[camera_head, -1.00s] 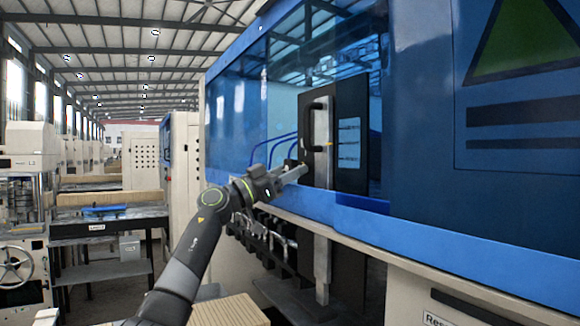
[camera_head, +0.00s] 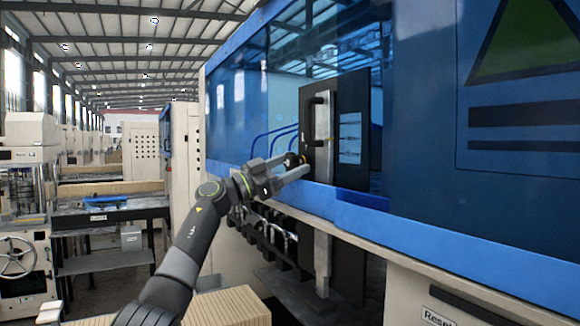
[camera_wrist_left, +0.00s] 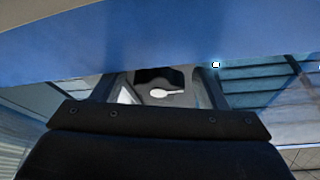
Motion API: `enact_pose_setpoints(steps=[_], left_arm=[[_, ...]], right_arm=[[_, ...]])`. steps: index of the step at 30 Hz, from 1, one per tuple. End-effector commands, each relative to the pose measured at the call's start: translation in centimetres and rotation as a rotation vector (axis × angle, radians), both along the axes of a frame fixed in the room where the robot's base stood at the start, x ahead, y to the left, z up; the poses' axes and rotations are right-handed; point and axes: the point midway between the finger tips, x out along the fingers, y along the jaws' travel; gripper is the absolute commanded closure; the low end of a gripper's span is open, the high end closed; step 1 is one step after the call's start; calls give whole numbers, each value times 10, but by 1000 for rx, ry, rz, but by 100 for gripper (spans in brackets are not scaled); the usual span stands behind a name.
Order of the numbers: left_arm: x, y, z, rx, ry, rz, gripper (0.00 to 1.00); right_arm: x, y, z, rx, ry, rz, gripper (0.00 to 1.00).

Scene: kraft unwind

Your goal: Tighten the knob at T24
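My left gripper (camera_head: 303,167) reaches in from the left to the front of the blue machine. Its two fingers are apart, one above the other. A small dark knob-like part (camera_head: 304,158) shows close by the fingertips; I cannot tell whether they touch it. No T24 label is readable, so I cannot confirm that this is the knob. In the left wrist view, the dark gripper body (camera_wrist_left: 160,140) fills the bottom, and a small pale part (camera_wrist_left: 166,93) shows beyond it. My right gripper is in neither view.
A black panel (camera_head: 350,110) with a black handle (camera_head: 319,118) stands just beyond the gripper. The machine's blue ledge (camera_head: 400,228) runs below it. Several metal fittings (camera_head: 268,232) hang under the ledge. A ribbed tan box (camera_head: 228,306) is at the bottom. A workbench (camera_head: 110,212) stands at left.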

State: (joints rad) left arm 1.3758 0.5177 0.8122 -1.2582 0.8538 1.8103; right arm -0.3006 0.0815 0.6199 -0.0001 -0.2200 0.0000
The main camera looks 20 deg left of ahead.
Motion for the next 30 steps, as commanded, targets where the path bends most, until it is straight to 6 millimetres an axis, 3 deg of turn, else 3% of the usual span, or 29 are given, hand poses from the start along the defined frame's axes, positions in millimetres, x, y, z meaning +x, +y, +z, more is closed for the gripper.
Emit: enact_pose_setpoints(steps=[11, 30], left_arm=[[-8, 11, -8, 0, -3, 3, 33], [-83, 105, -57, 3, -1, 4, 33]], right_arm=[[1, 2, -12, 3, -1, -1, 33], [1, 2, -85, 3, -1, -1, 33]])
